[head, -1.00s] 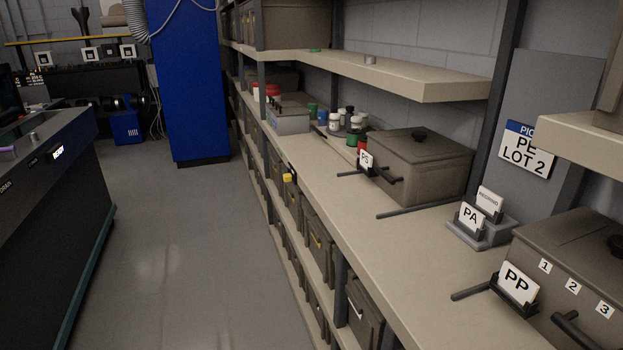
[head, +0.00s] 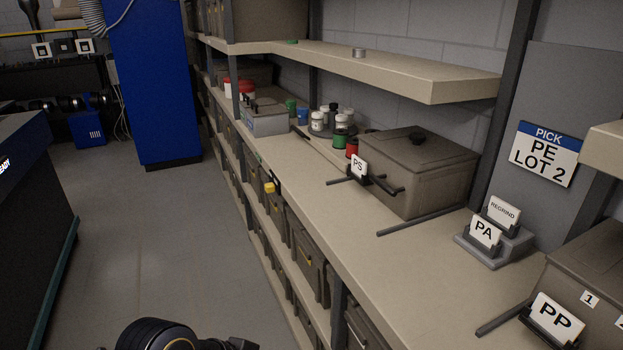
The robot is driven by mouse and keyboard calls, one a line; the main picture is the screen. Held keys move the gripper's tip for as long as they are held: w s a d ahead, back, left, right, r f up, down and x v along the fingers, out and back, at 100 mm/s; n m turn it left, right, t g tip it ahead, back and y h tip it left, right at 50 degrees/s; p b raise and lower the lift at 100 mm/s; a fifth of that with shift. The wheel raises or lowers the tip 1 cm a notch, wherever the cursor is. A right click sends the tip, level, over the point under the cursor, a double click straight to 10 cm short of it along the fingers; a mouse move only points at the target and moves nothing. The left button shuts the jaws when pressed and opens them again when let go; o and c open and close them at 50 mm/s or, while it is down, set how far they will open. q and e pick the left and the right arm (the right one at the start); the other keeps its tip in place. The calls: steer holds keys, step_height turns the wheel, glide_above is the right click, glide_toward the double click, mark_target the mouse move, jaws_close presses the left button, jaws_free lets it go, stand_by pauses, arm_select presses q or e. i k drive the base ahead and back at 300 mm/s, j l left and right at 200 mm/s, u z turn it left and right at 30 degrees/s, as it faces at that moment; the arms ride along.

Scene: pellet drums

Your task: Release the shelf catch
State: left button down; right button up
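A small yellow tab (head: 270,187) on a dark mount sits at the front edge of the long shelf (head: 345,235), left of the drum marked PS. It looks like the shelf catch, but it is too small to tell its position. Part of one of my arms shows at the bottom edge, low in front of the shelf and well short of the yellow tab. No gripper fingertips can be made out in the head view.
On the shelf stand a lidded PS drum (head: 420,165), several small jars, a grey box (head: 264,121), a PA card holder (head: 490,240) and a PP drum (head: 600,275). A sign (head: 546,152) reads PE LOT 2. The aisle floor (head: 150,235) is clear.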

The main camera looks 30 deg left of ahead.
mark_target(270, 188)
steer(key=i+j+z, duration=0.1)
steer(key=j, duration=0.25)
steer(key=i+j, duration=0.3)
steer(key=i+j+z, duration=0.15)
steer(key=j, duration=0.25)
steer(key=i+j, duration=0.25)
steer(key=j, duration=0.15)
steer(key=i+j+z, duration=0.15)
steer(key=j, duration=0.25)
